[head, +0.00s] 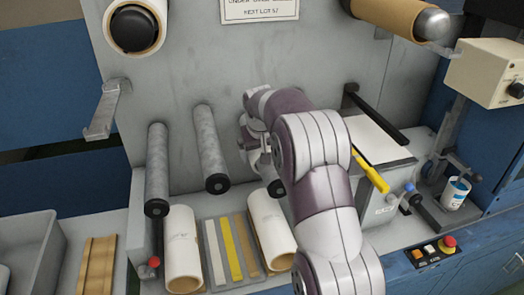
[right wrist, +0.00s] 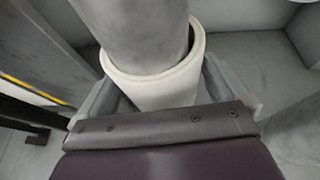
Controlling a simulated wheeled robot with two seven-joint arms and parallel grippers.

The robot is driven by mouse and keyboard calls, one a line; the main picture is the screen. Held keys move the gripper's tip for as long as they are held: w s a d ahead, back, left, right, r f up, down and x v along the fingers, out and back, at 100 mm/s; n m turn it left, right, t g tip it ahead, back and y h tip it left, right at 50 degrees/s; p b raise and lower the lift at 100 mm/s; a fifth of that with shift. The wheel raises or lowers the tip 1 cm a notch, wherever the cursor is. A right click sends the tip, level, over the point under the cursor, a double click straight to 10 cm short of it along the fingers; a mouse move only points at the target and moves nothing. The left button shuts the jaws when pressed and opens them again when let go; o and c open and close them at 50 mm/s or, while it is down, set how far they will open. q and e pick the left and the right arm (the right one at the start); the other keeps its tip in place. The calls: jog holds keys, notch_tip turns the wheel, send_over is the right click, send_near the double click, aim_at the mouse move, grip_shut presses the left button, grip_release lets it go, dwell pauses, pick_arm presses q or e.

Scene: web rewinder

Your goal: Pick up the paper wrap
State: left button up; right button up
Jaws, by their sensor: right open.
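The paper wrap (right wrist: 150,92) is a white sleeve around a grey roller (right wrist: 130,25) in the right wrist view. Its lower part is hidden by my gripper. My right gripper (right wrist: 160,100) is open, with one finger on each side of the wrap; I cannot tell whether they touch it. In the head view my right gripper (head: 258,146) is at the grey back panel, to the right of two bare grey rollers, and my arm hides most of that spot. My left gripper is not in view.
A yellow-handled tool (head: 370,172) and a small blue-labelled can (head: 455,194) are at the right. A grey bin (head: 35,250) is at the left.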

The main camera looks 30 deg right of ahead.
jog(key=shift+w+f, duration=0.1)
jog(key=shift+f, duration=0.35)
jog(key=c, duration=0.8)
jog(key=shift+r, duration=0.15)
